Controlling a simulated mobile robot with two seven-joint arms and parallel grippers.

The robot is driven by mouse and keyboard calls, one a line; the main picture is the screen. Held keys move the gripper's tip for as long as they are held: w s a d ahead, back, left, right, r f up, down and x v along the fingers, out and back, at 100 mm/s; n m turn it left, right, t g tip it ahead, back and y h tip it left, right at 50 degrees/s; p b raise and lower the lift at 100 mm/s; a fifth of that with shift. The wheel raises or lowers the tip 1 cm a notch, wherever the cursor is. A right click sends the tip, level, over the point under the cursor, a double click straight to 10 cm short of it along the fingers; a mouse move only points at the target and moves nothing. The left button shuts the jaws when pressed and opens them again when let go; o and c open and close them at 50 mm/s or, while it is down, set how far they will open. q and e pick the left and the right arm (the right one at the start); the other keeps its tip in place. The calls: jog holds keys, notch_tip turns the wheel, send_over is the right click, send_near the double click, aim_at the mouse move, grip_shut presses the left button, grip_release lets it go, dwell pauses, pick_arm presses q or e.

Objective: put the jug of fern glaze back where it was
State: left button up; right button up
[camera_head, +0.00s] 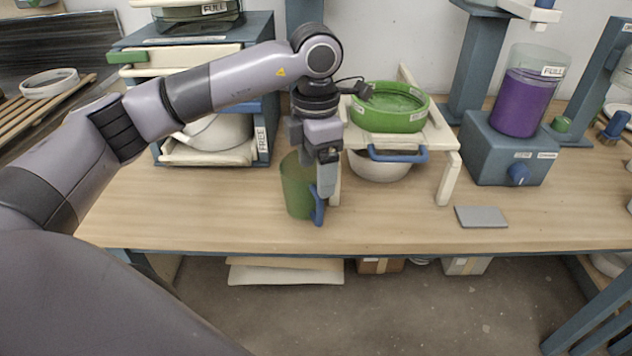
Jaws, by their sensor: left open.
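The green jug (294,190) stands upright on the wooden workbench, left of the small white stand, with its blue handle (319,208) toward the right front. My left gripper (327,187) points down at the jug's handle side, its fingers open. The fingers overlap the upper part of the handle in the picture, so I cannot tell whether they straddle or touch it. The gripper hides part of the jug's right side and rim. My right gripper is not in view.
A white stand (452,177) carries a green round vessel (388,121), with a blue handle (398,155) at its front and a white bowl (380,169) beneath. A blue machine (489,155) holds a purple container (525,102). A grey slab (481,217) lies at right. The bench front is mostly clear.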

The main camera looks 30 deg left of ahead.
pick_arm(q)
notch_tip(320, 180, up, 7)
jog(key=s+d+f+m+g+h, duration=0.1)
jog(key=s+d+f+h, duration=0.15)
jog(key=d, duration=0.35)
jog(key=s+d+f+g+h, duration=0.1)
jog(key=d+f+h, duration=0.1)
jog(key=d+h, duration=0.3)
jog(key=s+d+f+m+g+h, duration=0.1)
jog(key=s+d+f+h, duration=0.1)
jog(key=d, duration=0.5)
jog(key=s+d+r+n+t+h, duration=0.2)
jog(key=d+r+n+t+h, duration=0.15)
jog(key=d+n+h, duration=0.65)
jog(key=w+a+f+n+t+y, duration=0.4)
jog(key=a+f+n+t+y, duration=0.7)
jog(key=n+t, duration=0.9)
jog(key=s+a+f+n+g+y, duration=0.2)
jog(key=s+a+f+n+g, duration=0.1)
jog(key=f, duration=0.4)
jog(key=s+a+f+n+g+y, duration=0.2)
jog(key=s+a+f+n+g, duration=0.1)
jog(key=s+a+f+n, duration=0.1)
jog(key=s+a+f+n+g+y, duration=0.2)
jog(key=s+f+n, duration=0.4)
jog(key=f, duration=0.4)
jog(key=shift+s+a+f+g, duration=0.35)
jog(key=shift+a+g, duration=0.3)
jog(key=shift+g, duration=0.4)
jog(key=shift+r, duration=0.1)
